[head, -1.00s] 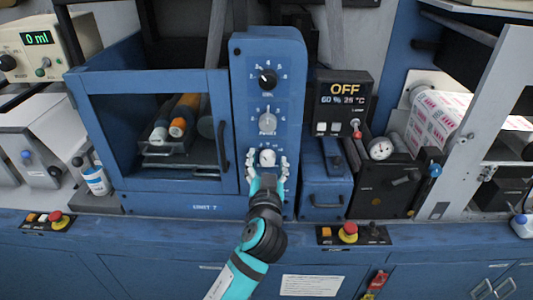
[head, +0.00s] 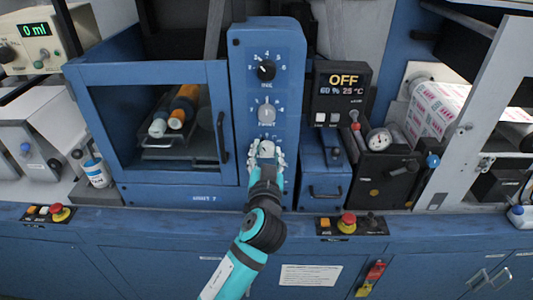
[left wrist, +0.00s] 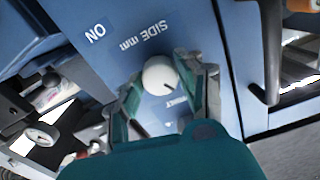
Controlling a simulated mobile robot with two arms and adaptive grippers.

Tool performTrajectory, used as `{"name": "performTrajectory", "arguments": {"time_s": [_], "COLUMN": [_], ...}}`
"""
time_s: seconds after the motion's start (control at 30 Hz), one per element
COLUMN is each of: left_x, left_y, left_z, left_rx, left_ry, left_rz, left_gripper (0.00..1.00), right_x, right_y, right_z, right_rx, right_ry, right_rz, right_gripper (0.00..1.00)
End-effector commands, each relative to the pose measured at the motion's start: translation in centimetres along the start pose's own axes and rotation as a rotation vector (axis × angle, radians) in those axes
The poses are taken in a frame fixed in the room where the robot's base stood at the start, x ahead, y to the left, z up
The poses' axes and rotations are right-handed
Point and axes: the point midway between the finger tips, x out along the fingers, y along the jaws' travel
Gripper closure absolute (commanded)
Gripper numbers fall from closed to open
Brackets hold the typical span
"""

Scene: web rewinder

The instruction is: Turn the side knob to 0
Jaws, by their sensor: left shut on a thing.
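The side knob is a round white knob (head: 271,147), the lowest of three on the tall blue panel (head: 243,100). In the left wrist view the white knob (left wrist: 160,74) has a small dark mark near its lower right edge. A "SIDE mm" label (left wrist: 145,38), upside down there, lies next to it. My left gripper (head: 267,154) is shut on this knob, one finger on each side. Its fingers (left wrist: 163,82) cover part of the dial, so I cannot read the set value. My right gripper is not in view.
A black INK knob (head: 266,70) and a grey knob (head: 266,113) sit above on the same panel. A framed cabinet door with a dark handle (head: 221,138) is close on the left. A small blue box (head: 324,175) and a gauge (head: 379,141) stand right.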

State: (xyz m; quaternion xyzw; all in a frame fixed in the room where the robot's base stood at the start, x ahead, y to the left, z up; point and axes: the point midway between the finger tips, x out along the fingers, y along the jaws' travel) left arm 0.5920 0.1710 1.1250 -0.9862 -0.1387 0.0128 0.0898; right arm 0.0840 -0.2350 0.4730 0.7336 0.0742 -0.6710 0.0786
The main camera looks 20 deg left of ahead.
Motion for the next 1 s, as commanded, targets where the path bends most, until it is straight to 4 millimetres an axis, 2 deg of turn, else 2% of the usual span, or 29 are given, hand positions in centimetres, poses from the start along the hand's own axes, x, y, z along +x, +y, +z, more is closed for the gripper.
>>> {"name": "performTrajectory", "arguments": {"time_s": [0.6,1.0], "left_x": [0.0,0.0], "left_y": [-0.1,-0.1], "left_z": [-0.2,-0.1], "left_rx": [0.375,0.489], "left_ry": [0.0,0.002], "left_rz": [-0.001,-0.002], "left_gripper": [0.95,0.95], "right_x": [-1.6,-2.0], "right_y": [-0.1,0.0], "right_z": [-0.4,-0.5], "right_rx": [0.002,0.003], "right_ry": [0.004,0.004], "right_rz": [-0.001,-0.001], "right_gripper": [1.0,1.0]}}
